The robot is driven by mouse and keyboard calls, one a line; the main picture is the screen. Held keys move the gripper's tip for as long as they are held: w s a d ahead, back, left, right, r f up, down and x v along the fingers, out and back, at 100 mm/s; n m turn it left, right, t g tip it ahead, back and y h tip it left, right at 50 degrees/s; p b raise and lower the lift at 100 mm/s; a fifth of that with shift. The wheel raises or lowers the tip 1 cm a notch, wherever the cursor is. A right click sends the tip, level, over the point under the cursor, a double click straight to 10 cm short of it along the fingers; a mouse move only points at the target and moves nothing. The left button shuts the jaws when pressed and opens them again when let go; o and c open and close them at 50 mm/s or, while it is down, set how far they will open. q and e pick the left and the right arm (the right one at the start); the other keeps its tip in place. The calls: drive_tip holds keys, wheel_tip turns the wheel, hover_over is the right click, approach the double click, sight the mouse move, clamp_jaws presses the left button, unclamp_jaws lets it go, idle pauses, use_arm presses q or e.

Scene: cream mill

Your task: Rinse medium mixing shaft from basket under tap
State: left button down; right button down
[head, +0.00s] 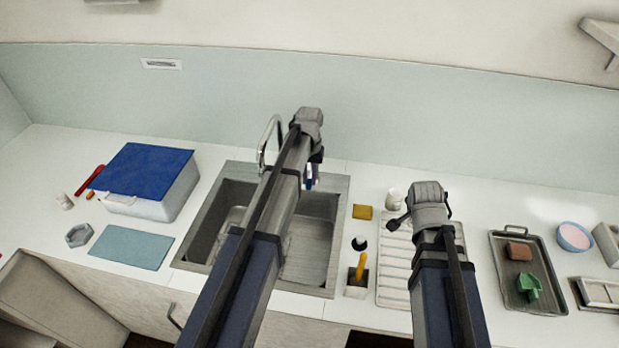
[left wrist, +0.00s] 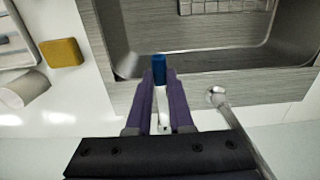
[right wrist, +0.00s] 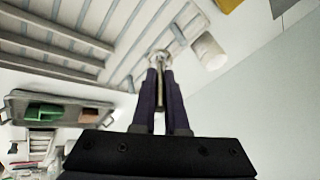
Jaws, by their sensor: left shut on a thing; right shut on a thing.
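The tap (head: 266,142) arches over the back of the sink (head: 340,205). Its spout also shows in the left wrist view (left wrist: 238,125). My left gripper (head: 312,180) is over the sink's back edge, right of the tap, shut on a small blue-ended piece (left wrist: 159,69) with a pale lower part; I cannot tell what it is. My right gripper (right wrist: 161,85) is shut on a thin metal rod with a rounded end (right wrist: 160,56), possibly the mixing shaft, above the drying rack (head: 394,270). In the head view my wrist hides most of that grip. I cannot identify the basket.
A yellow sponge (head: 362,212) and a holder with an orange-handled tool (head: 358,275) stand between sink and rack. A white cup (head: 393,197) is behind the rack. A dark tray (head: 528,270) is at right. A blue-lidded box (head: 150,180) and blue mat (head: 130,247) are at left.

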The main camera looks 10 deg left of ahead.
use_arm(q)
drive_tip(key=shift+d, duration=0.1)
drive_tip(key=shift+w+d+n, duration=0.1)
drive_tip(key=shift+d+n, duration=0.75)
drive_tip(key=shift+n, duration=0.25)
drive_tip(key=c, duration=0.8)
unclamp_jaws()
drive_tip(key=shift+r, duration=0.15)
use_arm(e)
drive_tip(key=shift+r, duration=0.15)
use_arm(q)
wheel_tip(320, 180, up, 12)
drive_tip(key=p, duration=1.2)
use_arm(e)
wheel_tip(320, 180, up, 12)
use_arm(q)
drive_tip(key=shift+f, duration=0.2)
use_arm(e)
drive_tip(key=shift+f, duration=0.2)
